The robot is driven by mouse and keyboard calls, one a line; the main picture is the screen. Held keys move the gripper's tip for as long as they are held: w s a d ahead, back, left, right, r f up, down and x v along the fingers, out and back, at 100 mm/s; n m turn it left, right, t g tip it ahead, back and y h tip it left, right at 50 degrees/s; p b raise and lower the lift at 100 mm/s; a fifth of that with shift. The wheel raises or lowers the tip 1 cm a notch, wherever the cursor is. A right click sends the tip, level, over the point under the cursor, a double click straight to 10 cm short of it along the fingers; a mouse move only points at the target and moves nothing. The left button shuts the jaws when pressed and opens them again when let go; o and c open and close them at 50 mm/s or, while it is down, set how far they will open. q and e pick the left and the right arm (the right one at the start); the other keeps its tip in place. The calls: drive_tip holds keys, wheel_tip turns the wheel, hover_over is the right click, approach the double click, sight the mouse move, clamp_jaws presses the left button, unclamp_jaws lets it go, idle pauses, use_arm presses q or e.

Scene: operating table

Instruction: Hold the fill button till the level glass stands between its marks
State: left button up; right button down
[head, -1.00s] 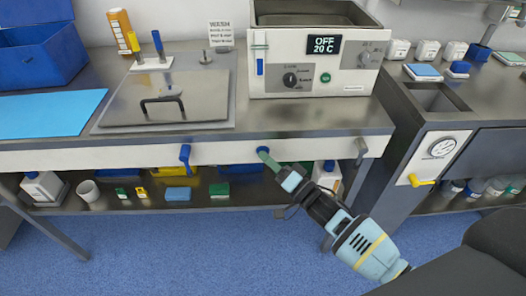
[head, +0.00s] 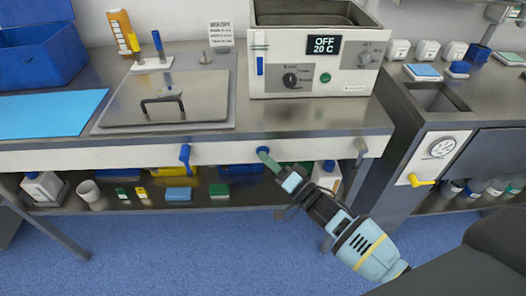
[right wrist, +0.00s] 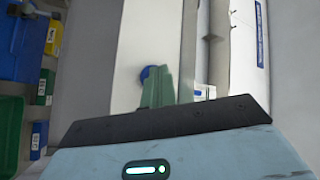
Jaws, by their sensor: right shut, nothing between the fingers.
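The fill button appears to be the blue round button (head: 262,151) on the white front panel below the counter. My right gripper (head: 268,157) is shut and empty, with its green fingertips at the button. In the right wrist view the fingers (right wrist: 159,90) overlap the blue button (right wrist: 146,72) and partly hide it; they look to be touching it. The level glass (head: 260,67) is the narrow upright strip at the left of the water bath's front, with blue in it. My left gripper is not in view.
The white water bath (head: 315,62) stands on the counter; its display (head: 324,45) reads OFF 20 C. A blue lever (head: 185,154) hangs on the panel left of the button. A shelf below holds small boxes and bottles. A yellow-handled valve (head: 421,182) sits at right.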

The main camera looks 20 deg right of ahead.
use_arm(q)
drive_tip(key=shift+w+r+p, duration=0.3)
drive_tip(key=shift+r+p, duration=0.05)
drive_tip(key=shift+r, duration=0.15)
use_arm(e)
drive_tip(key=shift+s+a, duration=0.2)
drive_tip(key=shift+s, duration=0.5)
